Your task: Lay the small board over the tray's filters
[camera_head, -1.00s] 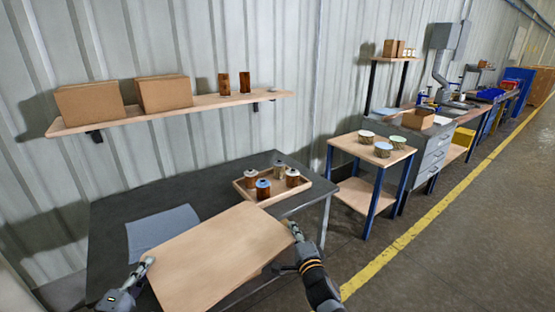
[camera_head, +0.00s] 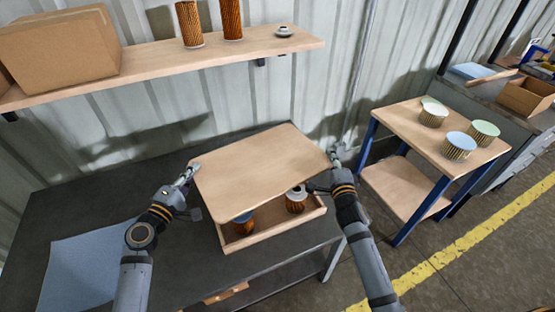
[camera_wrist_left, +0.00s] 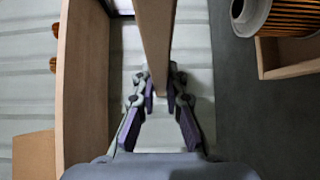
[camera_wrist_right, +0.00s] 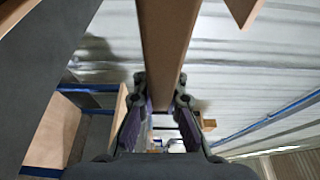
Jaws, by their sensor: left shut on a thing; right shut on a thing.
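The small wooden board (camera_head: 260,165) is held between both grippers above the tray, covering its back part. My left gripper (camera_head: 190,172) is shut on the board's left edge, also seen in the left wrist view (camera_wrist_left: 160,95). My right gripper (camera_head: 334,165) is shut on its right edge, also seen in the right wrist view (camera_wrist_right: 162,98). The wooden tray (camera_head: 275,236) sits on the dark table. Two brown pleated filters, one blue-topped (camera_head: 244,222) and one white-topped (camera_head: 296,200), show at its front; the board hides the rest. I cannot tell whether the board touches the filters.
A blue-grey cloth (camera_head: 85,265) lies on the dark table (camera_head: 185,270) at left. A wall shelf (camera_head: 170,58) with a cardboard box (camera_head: 60,50) and filters hangs behind. A side table (camera_head: 440,135) with three filters stands at right.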

